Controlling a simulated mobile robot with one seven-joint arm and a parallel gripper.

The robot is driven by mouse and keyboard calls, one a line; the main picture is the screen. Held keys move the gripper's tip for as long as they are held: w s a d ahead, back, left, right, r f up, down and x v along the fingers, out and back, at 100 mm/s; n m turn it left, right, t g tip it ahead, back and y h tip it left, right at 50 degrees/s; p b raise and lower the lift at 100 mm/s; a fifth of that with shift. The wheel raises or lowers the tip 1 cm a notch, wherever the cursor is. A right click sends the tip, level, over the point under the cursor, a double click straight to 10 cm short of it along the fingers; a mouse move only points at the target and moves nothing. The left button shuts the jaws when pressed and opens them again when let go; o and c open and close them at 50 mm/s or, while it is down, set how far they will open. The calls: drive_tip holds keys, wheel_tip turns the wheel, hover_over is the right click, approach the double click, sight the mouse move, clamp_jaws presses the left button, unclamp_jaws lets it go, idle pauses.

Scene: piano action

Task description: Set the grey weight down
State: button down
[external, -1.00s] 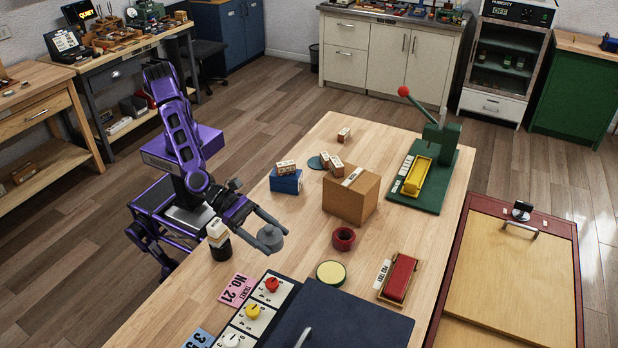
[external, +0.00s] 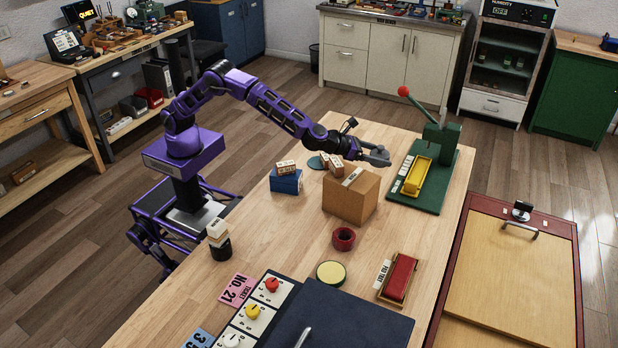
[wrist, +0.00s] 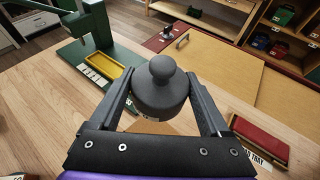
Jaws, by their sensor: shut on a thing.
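The grey weight (wrist: 160,92) is a dark grey cylinder with a round knob on top. In the wrist view it sits upright between the two fingers of my gripper (wrist: 162,100), which is shut on it. In the external view my gripper (external: 376,153) holds the weight (external: 378,157) in the air, above and behind the cardboard box and left of the green press. The weight's underside is hidden. I cannot tell its exact height above the table.
The wooden table (external: 290,232) carries the cardboard box (external: 345,201), a green press (external: 436,165) with a yellow tray (external: 418,175), a blue block (external: 286,183), a red tape ring (external: 344,236) and a red pad (external: 399,278). Bare wood lies around the tape ring.

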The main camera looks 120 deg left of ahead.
drive_tip(key=s+a+n+g+y, duration=0.2)
drive_tip(key=s+a, duration=0.1)
drive_tip(key=a, duration=0.9)
drive_tip(key=s+a+n+g+y, duration=0.1)
drive_tip(key=s+a+n, duration=0.1)
drive_tip(key=a, duration=1.1)
drive_tip(key=n+g+y+b, duration=0.2)
drive_tip(key=n+g+b, duration=0.1)
hover_over(372, 141)
wheel_tip(372, 141, down, 16)
drive_tip(key=shift+d+f, duration=0.1)
drive_tip(key=shift+d, duration=0.05)
drive_tip(key=shift+f, duration=2.3)
drive_tip(key=shift+f, duration=0.1)
drive_tip(key=shift+f+b, duration=0.15)
drive_tip(key=shift+b, duration=0.25)
unclamp_jaws()
drive_tip(key=shift+f, duration=0.1)
